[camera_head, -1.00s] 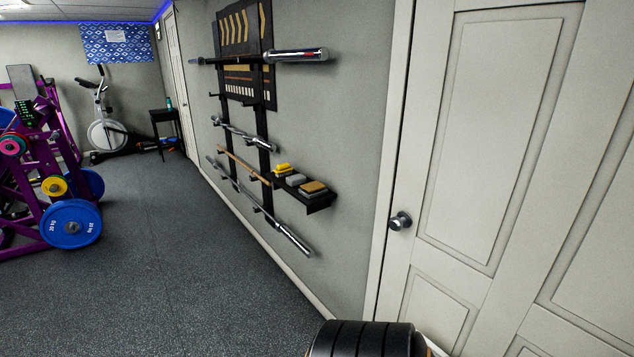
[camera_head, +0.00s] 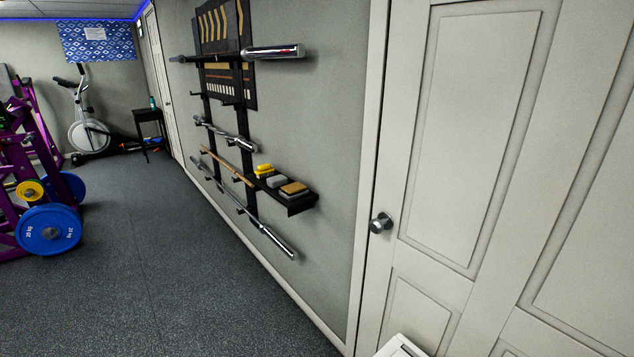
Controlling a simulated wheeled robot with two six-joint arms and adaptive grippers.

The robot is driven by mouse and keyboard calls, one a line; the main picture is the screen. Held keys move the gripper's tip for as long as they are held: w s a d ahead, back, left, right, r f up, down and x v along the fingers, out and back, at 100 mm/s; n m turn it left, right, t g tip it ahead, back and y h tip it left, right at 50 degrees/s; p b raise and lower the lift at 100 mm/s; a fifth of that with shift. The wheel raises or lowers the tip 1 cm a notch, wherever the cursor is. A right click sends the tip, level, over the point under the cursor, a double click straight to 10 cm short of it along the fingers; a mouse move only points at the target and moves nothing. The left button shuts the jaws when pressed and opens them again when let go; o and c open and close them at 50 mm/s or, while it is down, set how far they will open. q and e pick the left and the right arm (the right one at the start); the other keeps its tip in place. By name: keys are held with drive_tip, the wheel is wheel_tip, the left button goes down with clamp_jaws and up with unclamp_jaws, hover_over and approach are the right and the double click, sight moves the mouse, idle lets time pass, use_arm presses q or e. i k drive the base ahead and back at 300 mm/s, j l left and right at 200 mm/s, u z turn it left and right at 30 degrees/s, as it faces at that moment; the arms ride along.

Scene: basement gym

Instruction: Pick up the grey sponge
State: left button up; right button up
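The grey sponge (camera_head: 277,181) lies on a small black wall shelf (camera_head: 300,206). It is in the middle, between a yellow sponge (camera_head: 264,170) on its left and a tan-topped block (camera_head: 293,188) on its right. Neither of my grippers is in view.
A barbell rack (camera_head: 252,150) with several bars is on the wall left of the shelf. A white panelled door (camera_head: 470,140) fills the right side. A purple weight rack with a blue plate (camera_head: 48,230) stands at left. A white object (camera_head: 402,347) is at the bottom edge. The dark floor between is clear.

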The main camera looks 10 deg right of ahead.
sight(279, 180)
drive_tip(key=i+j+z, duration=0.1)
drive_tip(key=i+j, duration=0.65)
drive_tip(key=i+j+z, duration=0.1)
drive_tip(key=i+j, duration=0.65)
drive_tip(key=j, duration=0.1)
